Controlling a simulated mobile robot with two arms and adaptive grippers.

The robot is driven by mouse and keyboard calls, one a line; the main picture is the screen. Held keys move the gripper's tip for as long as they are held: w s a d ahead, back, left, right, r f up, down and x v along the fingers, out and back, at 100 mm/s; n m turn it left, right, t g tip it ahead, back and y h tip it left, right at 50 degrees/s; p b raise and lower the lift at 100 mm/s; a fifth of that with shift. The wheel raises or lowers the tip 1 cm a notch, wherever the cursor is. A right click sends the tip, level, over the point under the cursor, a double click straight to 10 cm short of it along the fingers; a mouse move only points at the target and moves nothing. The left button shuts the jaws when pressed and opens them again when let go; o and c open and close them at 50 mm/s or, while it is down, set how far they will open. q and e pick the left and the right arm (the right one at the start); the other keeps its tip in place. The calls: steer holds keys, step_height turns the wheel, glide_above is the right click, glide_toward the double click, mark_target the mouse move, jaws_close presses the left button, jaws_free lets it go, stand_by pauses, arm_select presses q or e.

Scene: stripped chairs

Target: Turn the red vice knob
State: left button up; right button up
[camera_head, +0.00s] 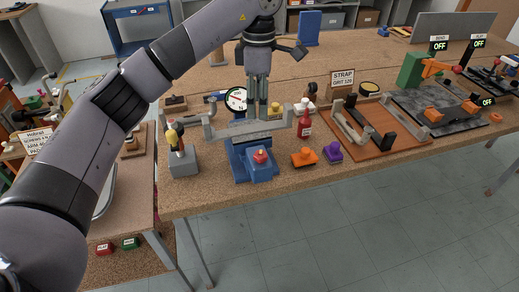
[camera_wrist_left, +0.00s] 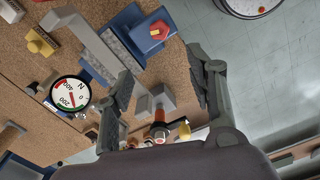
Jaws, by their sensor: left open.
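The red vice knob (camera_head: 260,156) sits on the front of the blue vice (camera_head: 240,163) near the front edge of the workbench. The knob also shows at the top of the left wrist view (camera_wrist_left: 158,28), on the blue block. My left gripper (camera_head: 258,112) points down, above and behind the knob in the head view. In the left wrist view its two fingers (camera_wrist_left: 160,70) are apart with nothing between their tips, and the knob lies beyond them, untouched. My right gripper is in neither view.
A grey long-armed part (camera_head: 225,131) spans the vice. A grey block with an upright tool (camera_head: 182,163) stands left of it. A red bottle (camera_head: 304,124), an orange knob (camera_head: 304,157) and a purple knob (camera_head: 333,151) stand to its right. A dial gauge (camera_head: 236,99) stands behind.

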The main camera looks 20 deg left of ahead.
mark_target(259, 154)
arm_select(q)
step_height(259, 154, down, 15)
steer(key=p, duration=0.4)
steer(key=shift+f, duration=0.7)
steer(key=shift+c, duration=0.3)
steer(key=c, duration=1.1)
